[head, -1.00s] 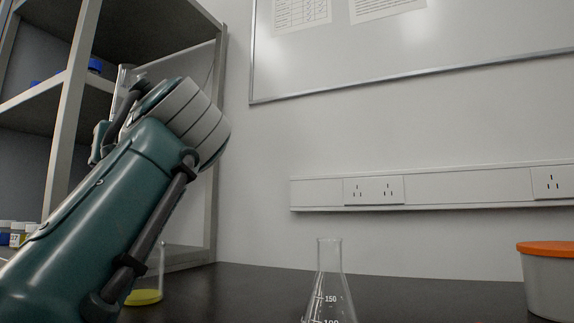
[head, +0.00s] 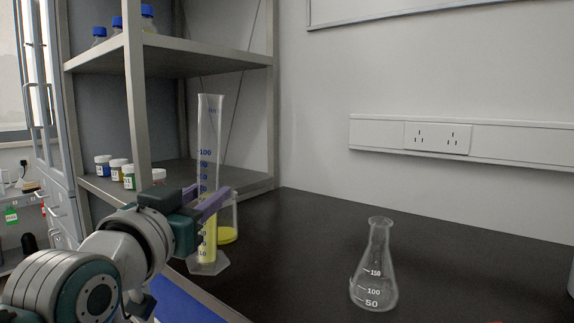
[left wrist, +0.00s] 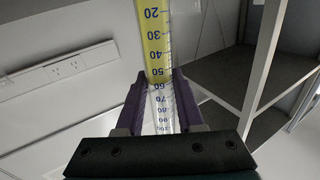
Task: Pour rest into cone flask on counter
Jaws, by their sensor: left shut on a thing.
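A tall clear measuring cylinder (head: 209,135) with blue markings stands upright at the left of the counter, with yellow liquid in its lower part. My left gripper (head: 215,199) is shut on the cylinder around its middle. In the left wrist view, the purple fingers (left wrist: 160,82) clasp the cylinder (left wrist: 156,45), and the liquid's surface is near the 50 mark. The clear cone flask (head: 375,272) stands upright on the black counter (head: 300,250), to the right of the cylinder and apart from it, and looks empty. My right gripper is not in view.
Behind the cylinder stands another glass vessel with yellow liquid (head: 228,235), partly hidden. A grey shelf (head: 190,55) with small jars (head: 118,169) and blue-capped bottles is at the left. The counter between cylinder and flask is clear.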

